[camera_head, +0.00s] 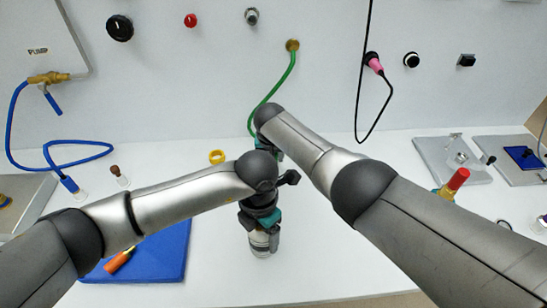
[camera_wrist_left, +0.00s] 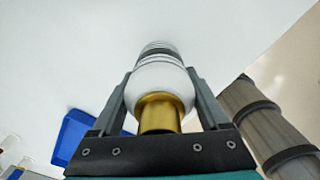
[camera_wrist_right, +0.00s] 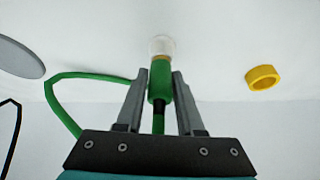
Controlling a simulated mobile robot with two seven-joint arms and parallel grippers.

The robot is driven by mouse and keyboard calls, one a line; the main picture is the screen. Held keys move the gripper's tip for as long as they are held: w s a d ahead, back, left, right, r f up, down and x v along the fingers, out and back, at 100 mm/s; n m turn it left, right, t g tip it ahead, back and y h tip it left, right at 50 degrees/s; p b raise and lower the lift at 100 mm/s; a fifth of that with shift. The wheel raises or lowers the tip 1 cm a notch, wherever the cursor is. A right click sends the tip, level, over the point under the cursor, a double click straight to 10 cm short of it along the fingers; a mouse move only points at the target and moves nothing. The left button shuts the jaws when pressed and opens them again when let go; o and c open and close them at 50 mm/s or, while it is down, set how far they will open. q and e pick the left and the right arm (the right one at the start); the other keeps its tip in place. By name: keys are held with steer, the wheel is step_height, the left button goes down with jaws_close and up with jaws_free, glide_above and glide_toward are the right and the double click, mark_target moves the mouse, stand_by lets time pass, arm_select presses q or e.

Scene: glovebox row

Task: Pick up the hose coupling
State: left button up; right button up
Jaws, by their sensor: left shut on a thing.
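The green hose coupling (camera_wrist_right: 158,85), with a brass ring and a pale clear end piece, lies between the fingers of my right gripper (camera_wrist_right: 161,82) in the right wrist view. The fingers are close on both sides of it; whether they touch it I cannot tell. In the head view my right arm mostly hides the coupling; its green hose (camera_head: 277,90) runs up to a brass fitting on the wall. My left gripper (camera_wrist_left: 160,88) is shut on a white, rounded piece (camera_wrist_left: 160,76) with a brass neck, which also shows in the head view (camera_head: 261,241).
A yellow ring (camera_head: 217,156) lies left of my right gripper. A blue mat (camera_head: 165,252) with an orange-handled tool (camera_head: 119,261) is at the front left. A blue hose (camera_head: 14,125) hangs at the left, and a black cable (camera_head: 385,100) at the right.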

jaws_close()
stand_by(0.5)
steer(key=shift+w+r, duration=0.1)
steer(key=shift+r, duration=0.55)
step_height(320, 180, up, 9)
steer(key=shift+f, duration=0.15)
arm_select(q)
steer(key=o, duration=1.5)
